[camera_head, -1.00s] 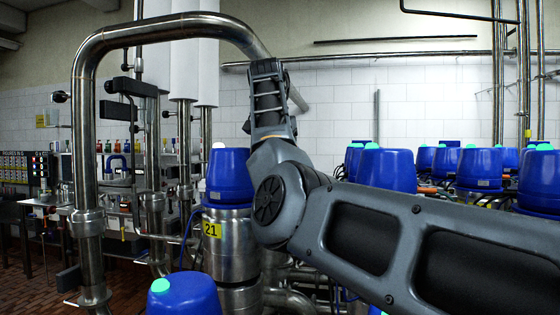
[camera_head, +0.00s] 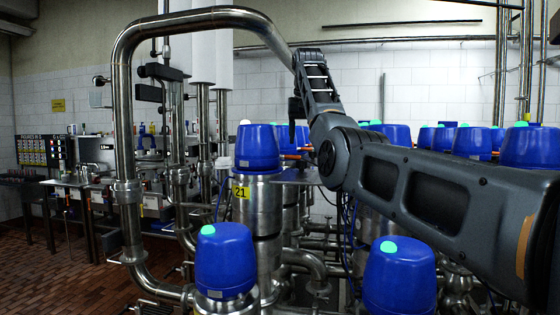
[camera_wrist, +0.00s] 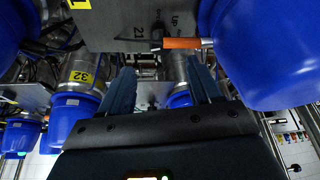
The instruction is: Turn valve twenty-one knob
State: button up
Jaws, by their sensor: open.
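The yellow label 21 (camera_head: 241,192) is on a steel valve body under a blue cap (camera_head: 257,147) in the head view. In the wrist view, a metal plate (camera_wrist: 108,28) carries the mark 21, and an orange-handled knob (camera_wrist: 183,43) sits beside that mark. An orange piece also shows right of the blue cap in the head view (camera_head: 304,149). My gripper (camera_wrist: 160,80) is open and empty, its two fingers apart below the plate and knob in the wrist picture. The knob is clear of the fingers. In the head view my arm hides most of the gripper.
A large blue cap (camera_wrist: 268,50) is close on the right in the wrist view. A valve labelled 32 (camera_wrist: 82,77) stands at left. In the head view a bent steel pipe (camera_head: 123,120) arches over the valve, and more blue caps (camera_head: 400,275) stand in front. Floor shows at left.

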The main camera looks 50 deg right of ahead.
aim_at(302, 161)
jog(key=shift+p+x, duration=0.85)
jog(key=shift+x, duration=3)
jog(key=shift+a, duration=0.1)
